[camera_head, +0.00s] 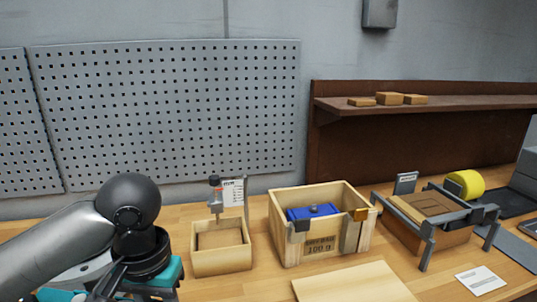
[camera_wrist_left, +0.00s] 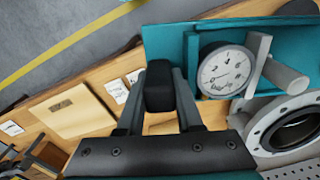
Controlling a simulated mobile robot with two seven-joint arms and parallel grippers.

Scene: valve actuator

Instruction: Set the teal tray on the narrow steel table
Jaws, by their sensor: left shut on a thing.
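The teal tray (camera_wrist_left: 165,38) shows in part in the left wrist view, with a round white-faced gauge (camera_wrist_left: 222,70), a grey cylindrical part (camera_wrist_left: 284,77) and a grey flanged part (camera_wrist_left: 258,142) at it. Its teal corner (camera_head: 172,272) also shows at the bottom left of the head view, partly behind my arm. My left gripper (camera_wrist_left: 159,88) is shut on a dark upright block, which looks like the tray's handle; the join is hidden. In the head view my left gripper is largely hidden by my wrist. My right gripper and the narrow steel table are not recognisable in these views.
A wooden bench (camera_head: 240,284) carries a small wooden box (camera_head: 222,262), a larger crate (camera_head: 285,250) with a blue part (camera_head: 312,212), and a grey-framed fixture (camera_head: 428,240). A pegboard wall stands behind. In the left wrist view, grey floor (camera_wrist_left: 40,30) with a yellow line lies past the bench edge.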

